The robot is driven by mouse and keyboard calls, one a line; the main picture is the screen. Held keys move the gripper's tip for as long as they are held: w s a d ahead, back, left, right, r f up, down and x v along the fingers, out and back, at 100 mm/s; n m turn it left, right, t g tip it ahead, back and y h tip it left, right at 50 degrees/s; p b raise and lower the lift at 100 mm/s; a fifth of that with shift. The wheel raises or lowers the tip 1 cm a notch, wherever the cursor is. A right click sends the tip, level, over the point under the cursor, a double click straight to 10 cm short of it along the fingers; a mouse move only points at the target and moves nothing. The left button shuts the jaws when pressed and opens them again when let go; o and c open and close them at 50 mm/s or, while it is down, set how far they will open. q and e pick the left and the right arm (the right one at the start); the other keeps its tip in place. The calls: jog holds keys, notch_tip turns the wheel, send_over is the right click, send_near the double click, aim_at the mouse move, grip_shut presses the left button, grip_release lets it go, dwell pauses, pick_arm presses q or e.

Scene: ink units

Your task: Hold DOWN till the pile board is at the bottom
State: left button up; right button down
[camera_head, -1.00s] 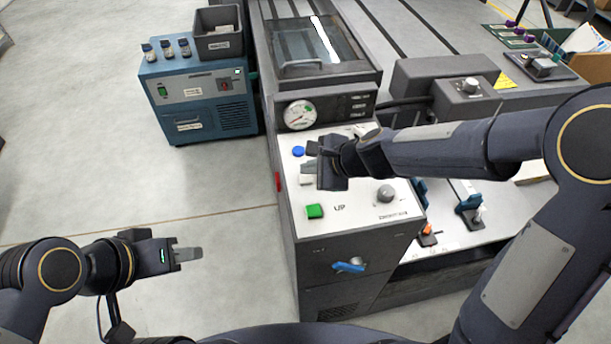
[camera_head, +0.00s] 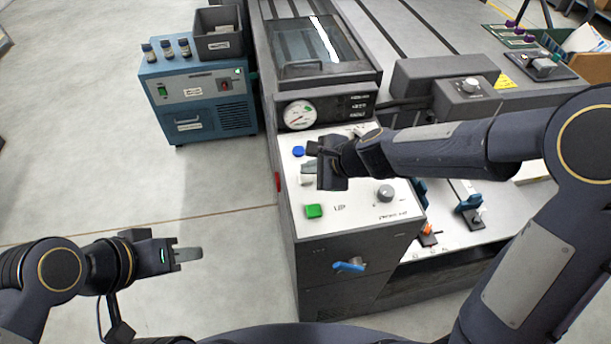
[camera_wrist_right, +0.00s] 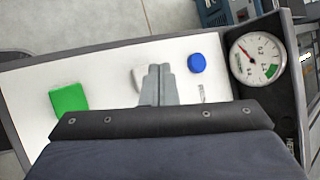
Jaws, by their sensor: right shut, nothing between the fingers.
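The white control panel (camera_head: 365,220) carries a green button (camera_head: 314,211) beside the word UP, a white button (camera_head: 307,179) and a blue button (camera_head: 298,151). My right gripper (camera_head: 312,158) is shut and empty over the panel, between the white and blue buttons in the head view. In the right wrist view its fingertips (camera_wrist_right: 160,70) partly cover the white button (camera_wrist_right: 138,76), with the blue button (camera_wrist_right: 196,63) just right and apart. Whether they touch the panel or a button is unclear. My left gripper (camera_head: 187,254) hangs over bare floor. I cannot make out the pile board.
A pressure gauge (camera_head: 299,115) and a grey knob (camera_head: 384,193) sit by the buttons. A blue lever (camera_head: 348,265) sticks out of the cabinet front. A teal unit (camera_head: 205,105) with bottles and a dark bin (camera_head: 218,32) stands left. The floor between is clear.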

aim_at(310, 179)
jog(key=shift+f, duration=0.1)
jog(key=shift+f+b, duration=0.35)
jog(key=shift+b, duration=0.1)
jog(key=shift+f+b, duration=0.4)
jog(key=shift+f, duration=0.05)
dwell(0.5)
jog(key=shift+r, duration=0.1)
dwell(2.1)
jog(key=shift+r+p, duration=0.8)
jog(key=shift+p, duration=0.1)
notch_tip(310, 179, up, 5)
jog(key=p, duration=0.5)
